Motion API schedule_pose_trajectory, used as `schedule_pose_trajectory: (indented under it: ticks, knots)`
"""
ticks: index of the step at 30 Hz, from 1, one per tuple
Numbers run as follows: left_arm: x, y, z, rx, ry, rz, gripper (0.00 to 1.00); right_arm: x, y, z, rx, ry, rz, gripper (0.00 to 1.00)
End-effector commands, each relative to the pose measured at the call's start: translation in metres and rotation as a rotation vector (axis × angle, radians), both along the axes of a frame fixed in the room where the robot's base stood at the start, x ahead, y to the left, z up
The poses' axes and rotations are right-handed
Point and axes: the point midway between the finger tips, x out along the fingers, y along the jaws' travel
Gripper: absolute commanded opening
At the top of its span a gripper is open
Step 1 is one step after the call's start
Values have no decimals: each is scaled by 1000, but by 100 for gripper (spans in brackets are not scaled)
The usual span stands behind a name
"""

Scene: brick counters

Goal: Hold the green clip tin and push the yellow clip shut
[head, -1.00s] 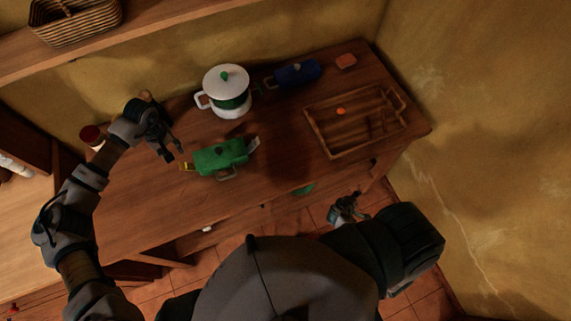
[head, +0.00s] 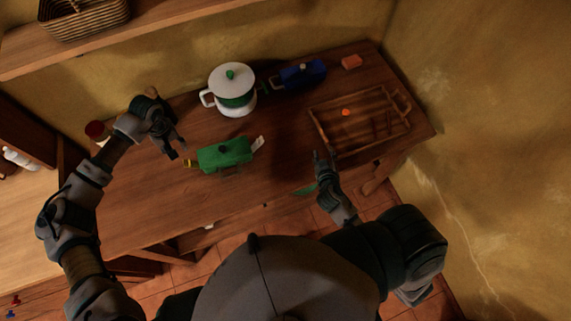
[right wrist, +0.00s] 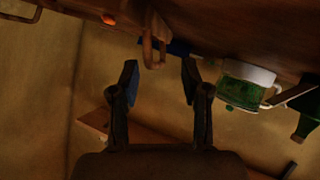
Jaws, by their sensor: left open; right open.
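My right gripper (head: 318,158) is open at the counter's front edge, right of the tin and in front of the tray. In the right wrist view the gripper (right wrist: 160,82) is empty; part of a green thing (right wrist: 308,122) shows at the right edge.
A white and green lidded pot (head: 232,90) stands behind the tin. A blue tin (head: 301,74) and an orange block (head: 351,62) lie at the back. A wooden tray (head: 335,150) holds a small orange item. Counter between tin and tray is clear.

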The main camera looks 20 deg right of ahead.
Motion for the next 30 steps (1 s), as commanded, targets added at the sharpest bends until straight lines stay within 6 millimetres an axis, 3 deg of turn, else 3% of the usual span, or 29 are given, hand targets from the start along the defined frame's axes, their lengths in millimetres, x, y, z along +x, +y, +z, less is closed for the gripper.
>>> schedule_pose_trajectory:
  ticks: [1,3,6,9,13,17,30]
  knots:
    - [0,0,0,0,0,0,42,2,29,2,163,-49,43,47]
    - [0,1,0,0,0,0,42,3,66,8,396,-106,88,47]
    - [0,1,0,-1,0,0,42,0,108,20,685,-163,127,47]
    - [0,0,0,0,0,0,42,-3,134,31,896,-196,143,47]
    - [0,0,0,0,0,0,42,-4,150,40,1041,-215,150,47]
    - [0,0,0,1,0,0,42,7,154,38,1069,-220,151,47]
    - [0,0,0,0,0,1,42,93,174,13,1060,-219,153,47]
